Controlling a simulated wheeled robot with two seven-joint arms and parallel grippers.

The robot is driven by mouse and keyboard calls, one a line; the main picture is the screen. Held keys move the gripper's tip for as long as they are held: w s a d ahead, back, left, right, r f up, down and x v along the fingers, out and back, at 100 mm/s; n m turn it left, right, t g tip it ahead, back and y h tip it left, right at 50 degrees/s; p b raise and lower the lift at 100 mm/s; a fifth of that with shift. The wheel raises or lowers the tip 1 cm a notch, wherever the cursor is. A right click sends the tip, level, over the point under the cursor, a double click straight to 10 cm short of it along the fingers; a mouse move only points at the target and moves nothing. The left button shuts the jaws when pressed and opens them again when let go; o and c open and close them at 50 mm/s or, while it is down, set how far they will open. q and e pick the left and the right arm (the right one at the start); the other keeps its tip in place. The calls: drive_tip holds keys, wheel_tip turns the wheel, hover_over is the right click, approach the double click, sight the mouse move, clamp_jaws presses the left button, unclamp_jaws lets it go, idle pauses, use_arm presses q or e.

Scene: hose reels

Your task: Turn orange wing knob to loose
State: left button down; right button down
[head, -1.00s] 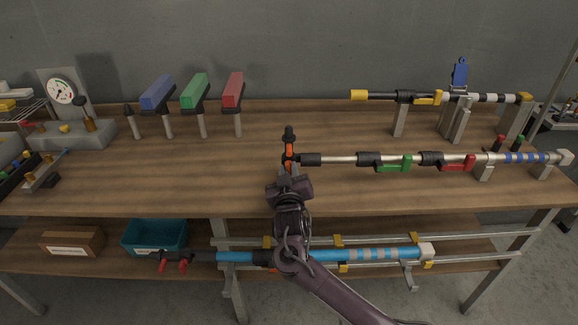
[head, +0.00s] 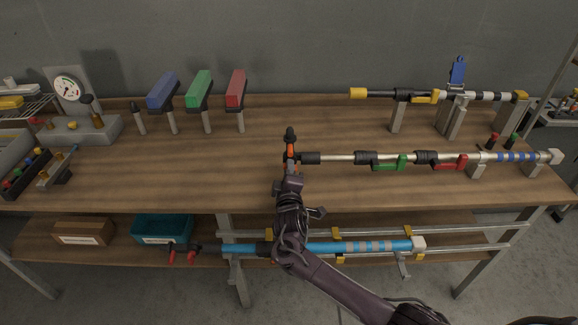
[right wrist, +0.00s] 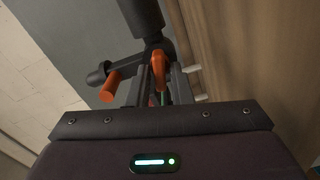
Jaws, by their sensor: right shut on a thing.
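The orange wing knob (head: 291,150) sits at the left end of a silver pole (head: 335,158) with a black collar, which lies along the workbench. My right gripper (head: 291,166) reaches it from the front and is shut on it. In the right wrist view, one orange piece (right wrist: 159,68) stands between my right fingers (right wrist: 158,88), which partly hide it. Another orange piece (right wrist: 110,87) sticks out to the left of the fingers, beside a dark fitting. My left gripper is not in view.
Green (head: 388,164) and red (head: 449,164) clamps sit on the pole to the right. A second pole with a yellow end (head: 358,93) stands behind. Blue, green and red blocks on posts stand back left. A blue pole (head: 335,247) lies on the lower shelf.

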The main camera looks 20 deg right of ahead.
drive_tip(key=n+p, duration=0.1)
drive_tip(key=n, duration=0.3)
drive_tip(key=shift+p, duration=0.4)
drive_tip(key=shift+f+n+p, duration=0.1)
drive_tip(key=shift+n+p, duration=0.25)
drive_tip(key=shift+n, duration=0.65)
drive_tip(key=c, duration=1.5)
unclamp_jaws()
drive_tip(key=shift+s, duration=0.1)
drive_tip(key=v, duration=0.7)
drive_tip(key=shift+s+a, duration=0.1)
drive_tip(key=shift+s, duration=0.25)
